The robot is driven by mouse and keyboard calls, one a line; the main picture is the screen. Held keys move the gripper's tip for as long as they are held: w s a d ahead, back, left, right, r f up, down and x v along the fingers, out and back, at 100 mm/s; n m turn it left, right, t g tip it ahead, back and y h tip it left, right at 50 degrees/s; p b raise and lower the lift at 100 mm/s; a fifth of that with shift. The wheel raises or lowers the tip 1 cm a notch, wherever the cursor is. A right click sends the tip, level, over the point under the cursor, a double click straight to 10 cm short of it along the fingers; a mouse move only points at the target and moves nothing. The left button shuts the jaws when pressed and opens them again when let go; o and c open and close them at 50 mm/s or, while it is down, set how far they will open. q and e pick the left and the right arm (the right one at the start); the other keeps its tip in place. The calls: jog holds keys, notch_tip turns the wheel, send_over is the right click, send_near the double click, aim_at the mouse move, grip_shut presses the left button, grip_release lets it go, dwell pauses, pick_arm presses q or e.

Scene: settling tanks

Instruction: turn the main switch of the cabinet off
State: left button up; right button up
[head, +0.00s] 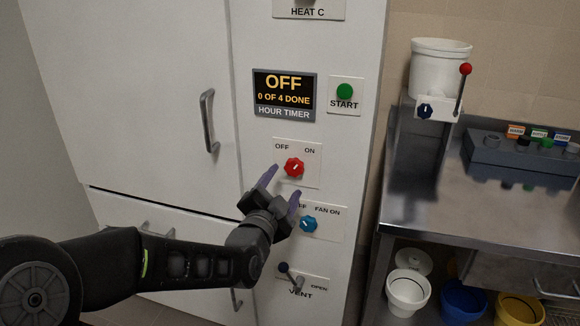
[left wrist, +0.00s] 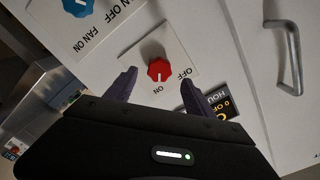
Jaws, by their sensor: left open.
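The main switch is a red knob (head: 293,167) on a white plate marked OFF and ON on the cabinet (head: 130,90) front. In the left wrist view the red knob (left wrist: 159,70) has its white mark pointing towards ON. My left gripper (head: 281,188) is open, its two purple-grey fingers pointing at the plate from below left in the head view. In the left wrist view the knob lies between and beyond the fingertips (left wrist: 159,81), with no contact visible. My right gripper is out of view.
A VENT lever (head: 290,276) is lower. A timer display (head: 284,95) reading OFF and a green START button (head: 345,91) are above. A steel bench (head: 500,205) stands right.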

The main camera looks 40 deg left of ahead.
aim_at(292, 171)
pick_arm(q)
jog(key=x, duration=0.5)
jog(key=shift+w+a, duration=0.15)
jog(key=shift+w, duration=0.15)
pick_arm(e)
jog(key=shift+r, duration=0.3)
pick_arm(q)
jog(key=shift+c, duration=0.5)
grip_shut()
